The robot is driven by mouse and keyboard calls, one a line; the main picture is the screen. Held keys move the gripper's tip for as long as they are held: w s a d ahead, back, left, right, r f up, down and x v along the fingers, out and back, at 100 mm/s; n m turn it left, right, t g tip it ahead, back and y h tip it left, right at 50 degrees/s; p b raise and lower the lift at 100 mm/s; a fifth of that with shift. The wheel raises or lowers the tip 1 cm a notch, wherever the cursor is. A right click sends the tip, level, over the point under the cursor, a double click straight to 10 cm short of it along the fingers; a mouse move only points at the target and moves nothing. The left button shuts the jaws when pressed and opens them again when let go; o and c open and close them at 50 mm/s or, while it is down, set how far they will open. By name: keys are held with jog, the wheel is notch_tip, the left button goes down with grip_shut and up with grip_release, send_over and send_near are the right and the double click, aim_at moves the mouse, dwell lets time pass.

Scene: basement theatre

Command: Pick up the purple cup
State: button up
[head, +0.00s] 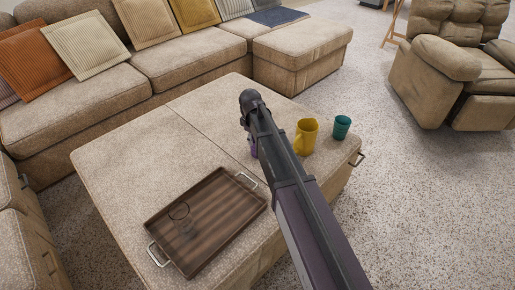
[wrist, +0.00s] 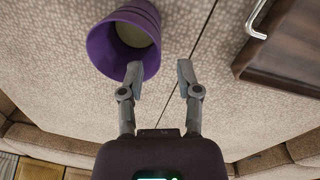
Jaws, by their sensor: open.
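The purple cup (wrist: 130,42) shows in the wrist view at the upper left, its open mouth towards the camera. It stands on the beige ottoman (head: 110,165). In the head view only a sliver of the purple cup (head: 253,148) shows beside my arm, which hides the rest. My gripper (wrist: 160,75) is open in the wrist view. Its left finger is at the cup's near right rim, and I cannot tell whether it touches. The right finger is clear of the cup, over bare fabric. In the head view the fingers are hidden behind my arm.
A yellow mug (head: 307,136) and a teal cup (head: 342,127) stand right of my arm on the ottoman. A wooden tray (head: 225,190) with metal handles holds a clear glass (head: 181,216). The ottoman's left part is bare. A sofa (head: 190,65) and recliner (head: 455,75) stand around.

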aim_at(254, 148)
jog(key=shift+f, duration=0.1)
jog(key=shift+w+d+f+b, duration=0.1)
jog(key=shift+f+b, duration=1.2)
jog(key=shift+w+d+f+b, duration=0.1)
jog(key=shift+f+b, duration=1.15)
jog(key=shift+b, duration=0.05)
grip_shut()
